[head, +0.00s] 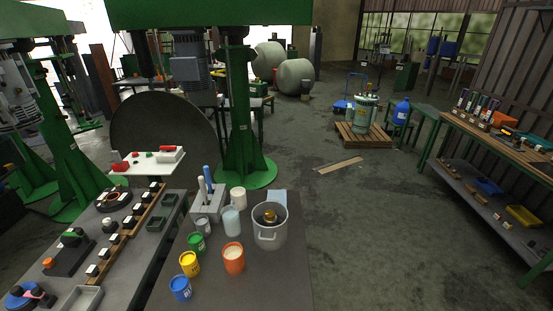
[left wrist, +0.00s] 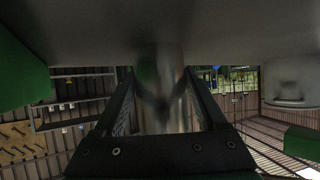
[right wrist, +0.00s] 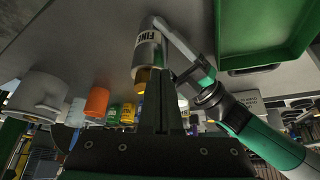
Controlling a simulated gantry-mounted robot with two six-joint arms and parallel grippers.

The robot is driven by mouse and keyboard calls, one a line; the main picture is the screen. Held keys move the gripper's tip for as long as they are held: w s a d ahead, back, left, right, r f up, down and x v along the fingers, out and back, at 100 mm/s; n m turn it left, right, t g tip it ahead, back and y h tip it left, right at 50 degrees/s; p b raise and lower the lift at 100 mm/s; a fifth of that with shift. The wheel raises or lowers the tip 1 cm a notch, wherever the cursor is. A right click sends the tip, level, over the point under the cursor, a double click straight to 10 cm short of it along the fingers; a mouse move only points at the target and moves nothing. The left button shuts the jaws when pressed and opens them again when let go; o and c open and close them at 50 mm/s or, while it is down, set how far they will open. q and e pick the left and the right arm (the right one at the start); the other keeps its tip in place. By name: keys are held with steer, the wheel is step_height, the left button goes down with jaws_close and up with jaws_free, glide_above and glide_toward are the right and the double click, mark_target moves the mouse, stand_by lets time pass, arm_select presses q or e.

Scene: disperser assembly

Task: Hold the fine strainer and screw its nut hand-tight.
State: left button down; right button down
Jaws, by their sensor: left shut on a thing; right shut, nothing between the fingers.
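The fine strainer (right wrist: 150,52) is a grey metal cylinder with a "FINE" label in the right wrist view. A brass-coloured part (right wrist: 141,80), seemingly its nut, sits at its end and is partly hidden by my right fingers. My left gripper (left wrist: 160,75) is shut on a shiny metal cylinder, the strainer, which is blurred in the left wrist view. My right gripper (right wrist: 160,78) is shut and empty, its fingertips close to the brass part; I cannot tell whether they touch it. Neither gripper shows in the head view.
A metal pot (head: 270,232) with a brass item inside stands on the grey table (head: 215,285). Paint cans, an orange cup (head: 233,258) and a tool holder (head: 207,207) crowd beside it. A green tray (right wrist: 262,30) shows in the right wrist view.

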step_height(320, 180, up, 6)
stand_by(0.5)
steer(key=shift+d, duration=0.1)
step_height(320, 180, down, 6)
steer(key=w+d, duration=0.1)
steer(key=w, duration=0.1)
steer(key=shift+w+d, duration=0.2)
steer(key=shift+w, duration=0.15)
stand_by(0.4)
steer(key=shift+a, duration=0.35)
stand_by(0.4)
